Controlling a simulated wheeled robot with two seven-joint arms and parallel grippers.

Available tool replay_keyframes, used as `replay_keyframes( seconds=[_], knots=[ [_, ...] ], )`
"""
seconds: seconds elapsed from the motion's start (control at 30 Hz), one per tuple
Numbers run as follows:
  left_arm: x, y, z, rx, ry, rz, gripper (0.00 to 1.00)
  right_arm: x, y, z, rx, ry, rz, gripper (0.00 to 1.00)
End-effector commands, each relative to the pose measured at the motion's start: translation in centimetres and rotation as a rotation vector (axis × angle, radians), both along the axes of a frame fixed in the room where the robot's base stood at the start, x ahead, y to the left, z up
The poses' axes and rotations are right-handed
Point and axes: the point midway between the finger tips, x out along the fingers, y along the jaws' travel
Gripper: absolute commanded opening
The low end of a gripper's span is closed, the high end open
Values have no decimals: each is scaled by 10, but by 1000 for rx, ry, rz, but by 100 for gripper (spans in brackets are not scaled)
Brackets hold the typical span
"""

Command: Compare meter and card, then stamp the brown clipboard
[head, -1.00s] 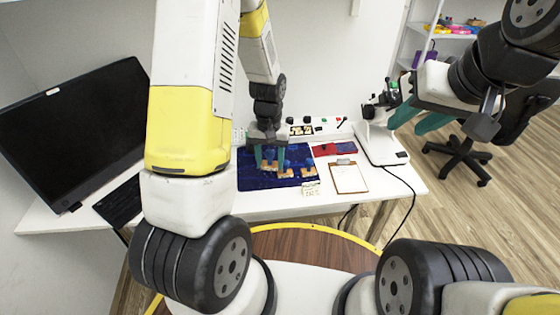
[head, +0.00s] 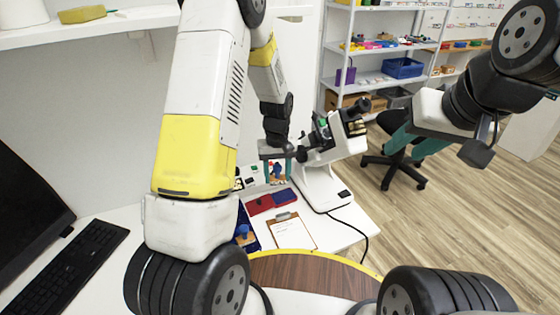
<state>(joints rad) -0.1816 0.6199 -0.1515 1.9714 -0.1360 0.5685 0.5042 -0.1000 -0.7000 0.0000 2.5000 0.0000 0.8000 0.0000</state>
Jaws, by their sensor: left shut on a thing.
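The brown clipboard (head: 290,231) lies flat on the white desk with a white sheet on it. My left gripper (head: 277,178) is above the back of the desk, behind the ink pads, shut on a small stamp (head: 277,171) with blue and reddish-brown parts. A red ink pad (head: 260,204) and a blue ink pad (head: 285,196) lie side by side behind the clipboard. The meter panel (head: 250,179) is mostly hidden by my left arm and gripper, so its reading cannot be made out. I do not see the card.
A blue mat (head: 254,240) is mostly hidden behind my left arm. A white microscope (head: 320,185) stands right of the pads, close to my left gripper, its cable trailing over the desk. A keyboard (head: 65,270) lies at left. A chair (head: 400,170) and shelves stand beyond.

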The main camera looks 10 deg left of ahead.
Motion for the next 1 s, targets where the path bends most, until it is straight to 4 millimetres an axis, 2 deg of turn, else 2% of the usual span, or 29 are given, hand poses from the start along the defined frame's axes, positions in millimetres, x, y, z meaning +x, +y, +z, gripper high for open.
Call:
replay_keyframes(
  seconds=[0.2, 0.47, 1.0],
  knots=[
    [11, -10, -8, 0, 1, 111, 22, 0, 0, 0, 0, 0, 0, 37],
    [16, -15, -15, -1, 0, 171, 22, 0, 0, 0, 0, 0, 0, 37],
    [16, -15, -64, -1, 0, 170, 22, 0, 0, 0, 0, 0, 0, 37]
  ],
)
